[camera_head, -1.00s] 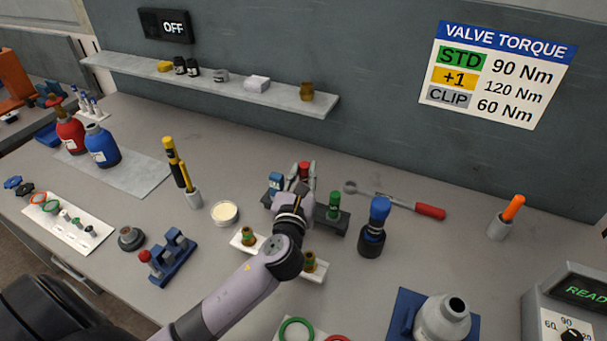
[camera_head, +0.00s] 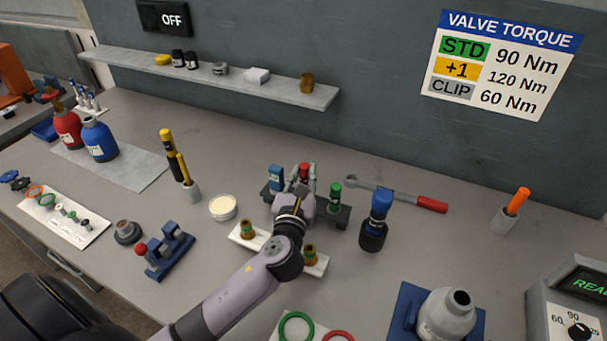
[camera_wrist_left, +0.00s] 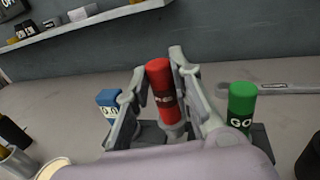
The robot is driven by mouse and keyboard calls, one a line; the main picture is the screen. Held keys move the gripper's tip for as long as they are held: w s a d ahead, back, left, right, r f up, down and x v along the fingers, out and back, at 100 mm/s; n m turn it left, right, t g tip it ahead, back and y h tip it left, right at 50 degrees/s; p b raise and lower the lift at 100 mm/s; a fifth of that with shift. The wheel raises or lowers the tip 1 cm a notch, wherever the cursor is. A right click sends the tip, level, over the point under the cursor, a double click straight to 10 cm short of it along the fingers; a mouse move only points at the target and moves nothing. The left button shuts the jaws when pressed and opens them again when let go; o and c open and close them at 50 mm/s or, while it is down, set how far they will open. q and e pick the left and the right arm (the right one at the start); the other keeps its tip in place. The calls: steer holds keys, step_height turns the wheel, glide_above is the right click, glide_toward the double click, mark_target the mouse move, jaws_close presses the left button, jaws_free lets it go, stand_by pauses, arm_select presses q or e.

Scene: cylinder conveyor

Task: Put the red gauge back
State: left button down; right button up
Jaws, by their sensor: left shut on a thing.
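The red gauge (camera_wrist_left: 161,92) is upright between the fingers of my left gripper (camera_wrist_left: 157,85), which is shut on it. In the head view the red gauge (camera_head: 304,171) shows only its top above my left gripper (camera_head: 302,178). It is over the middle of the dark gauge rack (camera_head: 343,216), between a blue gauge (camera_head: 276,178) on the left and a green gauge (camera_head: 335,196) on the right. The wrist view also shows the blue gauge (camera_wrist_left: 109,104) and green gauge (camera_wrist_left: 240,105). My right gripper is not in view.
A white block (camera_head: 317,268) with brass fittings lies in front of the rack, under my arm. A blue-topped dark tool (camera_head: 375,222) stands to the right. A cream-filled dish (camera_head: 222,208) is at left.

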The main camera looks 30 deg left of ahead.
arm_select(q)
steer(key=shift+f+b, duration=0.95)
steer(key=shift+f, duration=0.65)
steer(key=c, duration=1.3)
jaws_free()
step_height(320, 180, up, 6)
steer(key=p, duration=0.7)
